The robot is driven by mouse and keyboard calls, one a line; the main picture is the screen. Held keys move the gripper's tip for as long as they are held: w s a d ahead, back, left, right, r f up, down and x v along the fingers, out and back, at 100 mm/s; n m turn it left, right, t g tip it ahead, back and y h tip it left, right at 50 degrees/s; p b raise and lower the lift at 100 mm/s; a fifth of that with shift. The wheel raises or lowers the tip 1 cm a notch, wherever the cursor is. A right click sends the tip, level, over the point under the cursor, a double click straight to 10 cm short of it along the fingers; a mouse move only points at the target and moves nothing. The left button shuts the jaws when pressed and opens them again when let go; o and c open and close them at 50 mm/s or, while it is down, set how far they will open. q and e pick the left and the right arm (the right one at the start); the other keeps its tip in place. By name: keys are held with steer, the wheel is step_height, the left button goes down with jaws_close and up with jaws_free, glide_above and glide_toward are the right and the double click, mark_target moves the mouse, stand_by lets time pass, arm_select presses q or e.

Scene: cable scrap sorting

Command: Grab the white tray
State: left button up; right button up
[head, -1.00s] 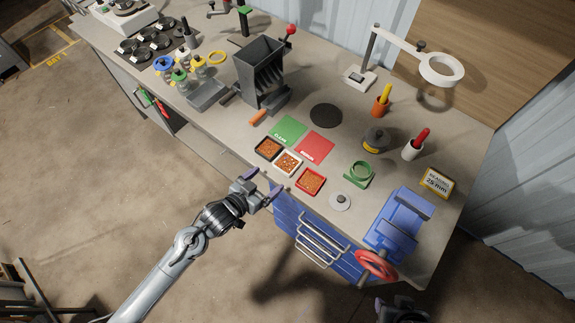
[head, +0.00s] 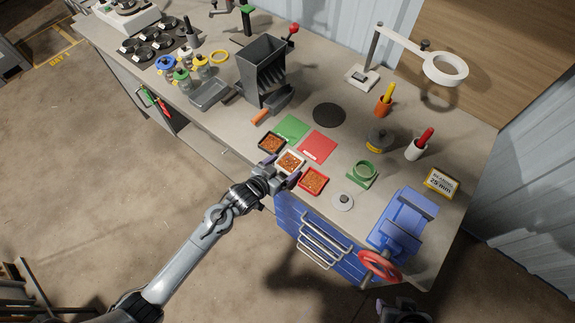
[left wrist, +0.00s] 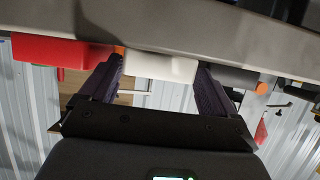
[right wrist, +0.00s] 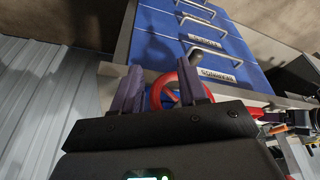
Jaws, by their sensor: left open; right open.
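The small white tray (head: 290,162) holds orange-brown bits and sits near the front edge of the bench, between a black tray and a red tray. In the left wrist view the white tray (left wrist: 160,67) shows between the fingertips. My left gripper (head: 283,173) is open at the front of the white tray, its fingers on either side of it; whether they touch it I cannot tell. It also shows in the left wrist view (left wrist: 157,75). My right gripper (right wrist: 170,85) is open and empty, near the vise's red handwheel (right wrist: 172,92), below the front right of the bench.
The black tray (head: 271,143) and red tray (head: 313,181) stand close on either side. Green (head: 291,128) and red (head: 317,147) mats lie behind. A blue vise (head: 402,225) stands at the right front corner. A green ring holder (head: 362,174) is right of the trays.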

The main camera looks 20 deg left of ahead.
arm_select(q)
steer(key=shift+w+d, duration=0.35)
steer(key=shift+w, duration=0.15)
steer(key=shift+s+a, duration=0.15)
steer(key=c, duration=0.8)
arm_select(e)
steer(key=shift+w+d, duration=0.2)
steer(key=shift+w, duration=0.2)
arm_select(q)
steer(key=shift+r, duration=0.15)
arm_select(e)
steer(key=shift+r, duration=0.1)
